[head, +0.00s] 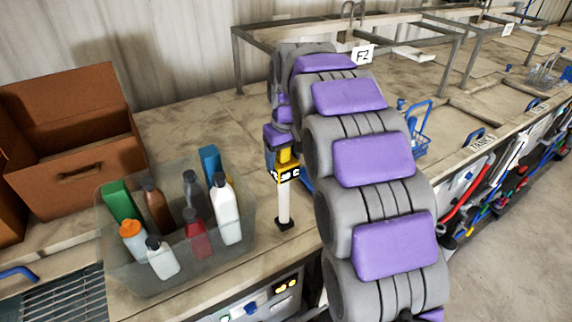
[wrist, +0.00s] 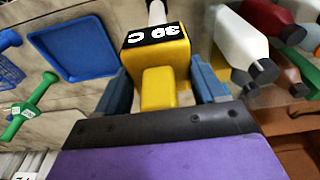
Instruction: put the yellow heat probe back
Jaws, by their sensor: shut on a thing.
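The yellow heat probe (head: 288,157) is upright in the head view, with a black display band and a white stem (head: 284,205) pointing down. The stem's lower end meets a small black piece (head: 284,224) at the bench surface; I cannot tell whether this is its tip or a holder. My gripper (head: 279,151) is shut on the yellow body from behind, partly hidden by my arm.
A clear bin (head: 170,270) of several bottles stands just left of the probe, with a brown cardboard box (head: 75,150) behind. The wrist view shows a blue tray (wrist: 75,48) and a green-handled item (wrist: 28,108). The bench front edge is close to the probe.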

